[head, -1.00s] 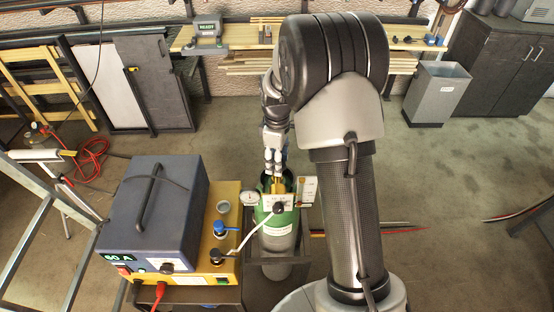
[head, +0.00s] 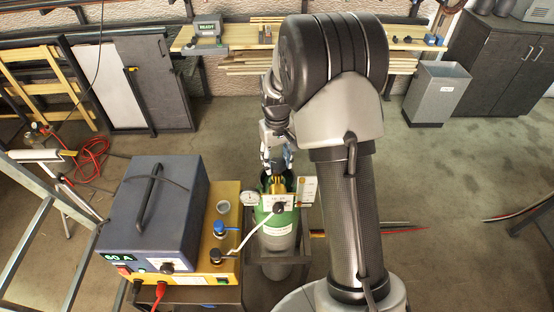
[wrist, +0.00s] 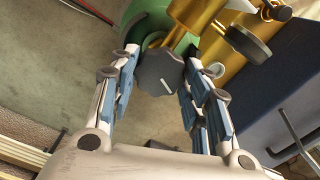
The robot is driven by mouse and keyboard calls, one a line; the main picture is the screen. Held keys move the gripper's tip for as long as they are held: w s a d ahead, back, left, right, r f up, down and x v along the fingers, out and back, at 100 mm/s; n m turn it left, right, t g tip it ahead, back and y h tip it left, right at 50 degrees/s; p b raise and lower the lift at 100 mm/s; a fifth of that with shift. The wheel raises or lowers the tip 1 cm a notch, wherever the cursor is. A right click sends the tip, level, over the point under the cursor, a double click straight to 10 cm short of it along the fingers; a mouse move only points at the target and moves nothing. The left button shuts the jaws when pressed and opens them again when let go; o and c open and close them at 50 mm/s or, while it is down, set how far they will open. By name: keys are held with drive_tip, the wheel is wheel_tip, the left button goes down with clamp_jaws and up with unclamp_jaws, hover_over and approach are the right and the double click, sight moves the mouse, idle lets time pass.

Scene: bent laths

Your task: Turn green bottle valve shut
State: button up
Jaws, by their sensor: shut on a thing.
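The green bottle (head: 276,215) stands upright in a dark frame, with a brass fitting and a round gauge (head: 250,197) at its top. My gripper (head: 276,168) is at the bottle's top, reaching down from behind. In the wrist view the dark grey valve knob (wrist: 160,72), with a short white mark on its face, sits between the fingertips of my gripper (wrist: 158,78). The fingers are shut on the knob. The bottle's green shoulder (wrist: 150,22) and the brass fitting (wrist: 196,18) show behind it. In the head view the knob is hidden by my gripper.
A blue-grey welding unit (head: 155,210) sits on a yellow box (head: 228,240) left of the bottle, joined by a pale hose. A workbench (head: 240,38) and a grey bin (head: 437,92) stand behind. Floor on the right is mostly clear.

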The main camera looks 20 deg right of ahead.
sight(277, 163)
drive_tip(key=m, duration=1.2)
drive_tip(key=shift+m, duration=0.4)
idle(0.3)
drive_tip(key=o, duration=1.1)
drive_tip(key=shift+c, duration=0.2)
drive_tip(key=shift+r, duration=0.1)
wheel_tip(277, 163, up, 12)
